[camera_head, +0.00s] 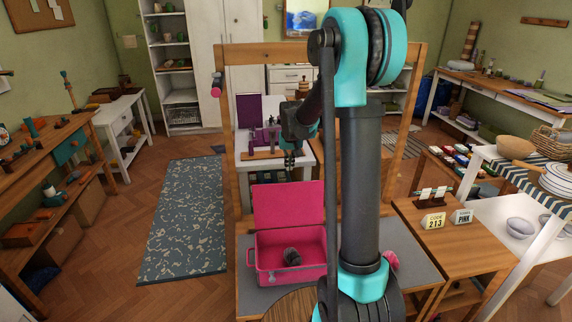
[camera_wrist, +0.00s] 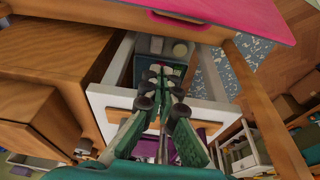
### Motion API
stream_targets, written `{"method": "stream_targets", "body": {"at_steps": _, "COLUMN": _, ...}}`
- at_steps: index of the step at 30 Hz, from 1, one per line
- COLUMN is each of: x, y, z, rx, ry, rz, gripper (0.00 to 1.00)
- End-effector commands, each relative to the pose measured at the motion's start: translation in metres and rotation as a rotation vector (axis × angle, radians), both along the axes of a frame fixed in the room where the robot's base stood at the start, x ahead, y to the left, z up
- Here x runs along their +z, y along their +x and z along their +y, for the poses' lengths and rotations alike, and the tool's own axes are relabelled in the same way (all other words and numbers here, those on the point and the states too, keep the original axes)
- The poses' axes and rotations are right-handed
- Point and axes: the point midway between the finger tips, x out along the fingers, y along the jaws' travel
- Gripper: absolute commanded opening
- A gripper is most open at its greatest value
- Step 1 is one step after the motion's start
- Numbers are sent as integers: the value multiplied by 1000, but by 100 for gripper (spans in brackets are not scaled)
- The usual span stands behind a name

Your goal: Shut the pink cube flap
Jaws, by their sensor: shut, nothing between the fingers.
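The pink cube (camera_head: 262,265) is an open box on the grey-topped table at the front. Its flap (camera_head: 288,204) stands up along the back edge, so the box is open, and a dark round thing (camera_head: 291,257) lies inside. My gripper (camera_head: 290,164) hangs above and behind the raised flap, apart from it. In the wrist view my gripper (camera_wrist: 164,72) is shut and empty, with its green fingers together. A pink panel, probably the flap (camera_wrist: 235,18), crosses the top of that view.
A wooden frame (camera_head: 232,150) stands around the table. Behind is a white table with a purple box (camera_head: 248,110). At right, a small wooden table holds a yellow code sign (camera_head: 433,221) and a white sign reading PINK (camera_head: 462,216). My arm hides the middle.

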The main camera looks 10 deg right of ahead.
Motion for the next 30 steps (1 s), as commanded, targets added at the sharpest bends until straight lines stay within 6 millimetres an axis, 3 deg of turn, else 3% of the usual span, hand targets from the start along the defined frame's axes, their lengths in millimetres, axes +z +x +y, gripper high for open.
{"method": "stream_targets", "body": {"at_steps": 6, "x": -38, "y": 11, "z": -1, "rx": 0, "ry": 0, "rz": 0, "gripper": 0}}
{"method": "stream_targets", "body": {"at_steps": 13, "x": -66, "y": 17, "z": -1, "rx": 0, "ry": 0, "rz": 0, "gripper": 0}}
{"method": "stream_targets", "body": {"at_steps": 21, "x": -62, "y": -15, "z": 1, "rx": 0, "ry": 0, "rz": 0, "gripper": 0}}
{"method": "stream_targets", "body": {"at_steps": 30, "x": -61, "y": -23, "z": 1, "rx": 0, "ry": 0, "rz": 0, "gripper": 0}}
